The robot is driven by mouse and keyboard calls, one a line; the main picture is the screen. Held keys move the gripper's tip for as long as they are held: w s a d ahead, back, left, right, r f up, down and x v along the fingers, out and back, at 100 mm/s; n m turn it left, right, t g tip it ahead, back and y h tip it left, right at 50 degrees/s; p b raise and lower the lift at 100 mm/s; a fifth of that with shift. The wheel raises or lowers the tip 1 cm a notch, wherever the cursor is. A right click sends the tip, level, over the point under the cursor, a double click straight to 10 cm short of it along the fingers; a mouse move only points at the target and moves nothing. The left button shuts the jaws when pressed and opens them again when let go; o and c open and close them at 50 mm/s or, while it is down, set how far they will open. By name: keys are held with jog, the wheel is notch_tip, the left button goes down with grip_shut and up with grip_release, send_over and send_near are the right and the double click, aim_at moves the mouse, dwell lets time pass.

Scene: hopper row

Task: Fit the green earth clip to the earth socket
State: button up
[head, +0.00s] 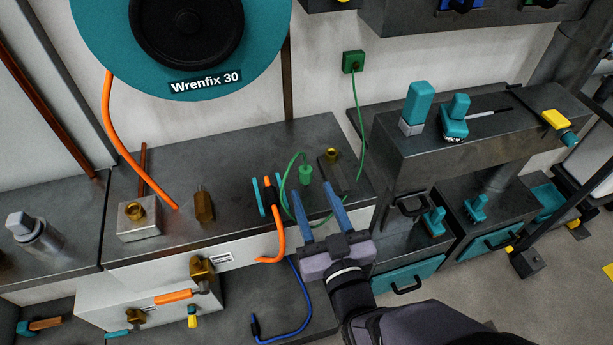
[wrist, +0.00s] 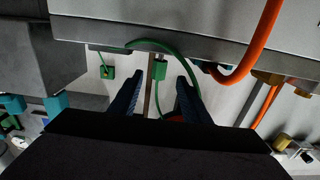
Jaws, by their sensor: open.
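The green earth clip (head: 305,174) is a small green block at the back of the grey bench, with a looping green cable. My gripper (head: 311,191) has blue fingers, open and empty, pointing at the clip from the near side. In the wrist view the clip (wrist: 159,70) shows between and just beyond the fingertips (wrist: 160,78); I see no contact. A green wall box (head: 353,62) holds the cable's other end; it also shows in the wrist view (wrist: 107,73). A grey block with a brass ring (head: 332,154) stands right of the clip. I cannot tell which part is the earth socket.
An orange hose (head: 275,230) with a teal-sided holder is close left of the fingers. A brass fitting (head: 204,206) and a metal block with a brass ring (head: 138,218) stand further left. A raised grey unit (head: 480,130) with teal parts is at right. A blue cable (head: 300,300) lies below.

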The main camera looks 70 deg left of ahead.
aim_at(307, 178)
jog(key=shift+w+a+p, duration=0.1)
jog(key=shift+a+p, duration=0.45)
jog(key=shift+a, duration=3)
jog(key=shift+c, duration=0.6)
grip_shut()
